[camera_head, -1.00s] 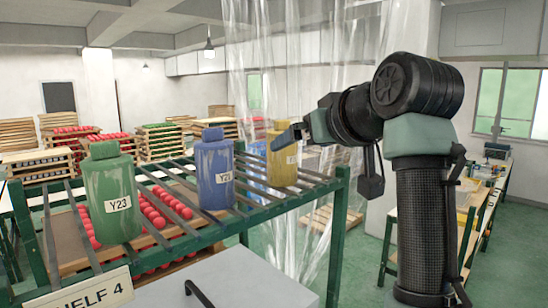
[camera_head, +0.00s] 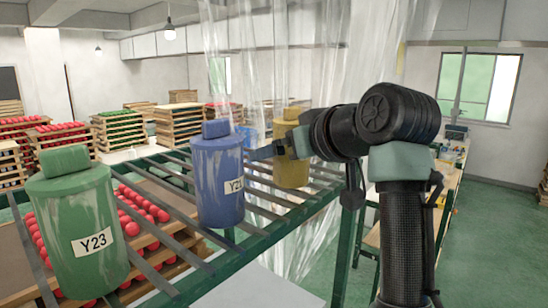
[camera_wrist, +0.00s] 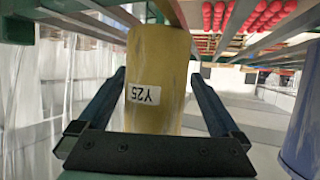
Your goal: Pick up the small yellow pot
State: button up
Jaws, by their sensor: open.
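The small yellow pot (camera_head: 291,170) stands upright at the far end of the slatted green rack, partly covered by my arm in the head view. In the wrist view the yellow pot (camera_wrist: 158,85) appears upside down, with its label Y25, between my two fingers. My gripper (camera_wrist: 159,76) is open, with one finger on each side of the pot and visible gaps between fingers and pot. In the head view my gripper (camera_head: 265,150) overlaps the pot's left edge, just beyond the blue pot.
A blue pot (camera_head: 217,185) stands close to the left of my gripper; it also shows at the right edge of the wrist view (camera_wrist: 304,135). A green pot (camera_head: 85,240) labelled Y23 is nearer. Red balls (camera_head: 132,228) lie under the slats. Clear plastic curtains hang behind.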

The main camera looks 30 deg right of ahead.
jog(key=shift+s+d+r, duration=0.2)
jog(key=shift+s, duration=0.3)
jog(key=shift+s+d+r, duration=0.15)
jog(key=shift+s, duration=0.3)
jog(key=shift+c, duration=0.7)
jog(key=shift+s+r, duration=0.1)
jog(key=shift+s, duration=0.15)
jog(key=shift+c, duration=1.3)
jog(key=shift+w+a, duration=0.25)
jog(key=shift+w, duration=0.3)
jog(key=c, duration=0.6)
jog(key=shift+o, duration=0.2)
jog(key=shift+s+d+f, duration=0.1)
jog(key=shift+f, duration=0.1)
jog(key=shift+r, duration=0.15)
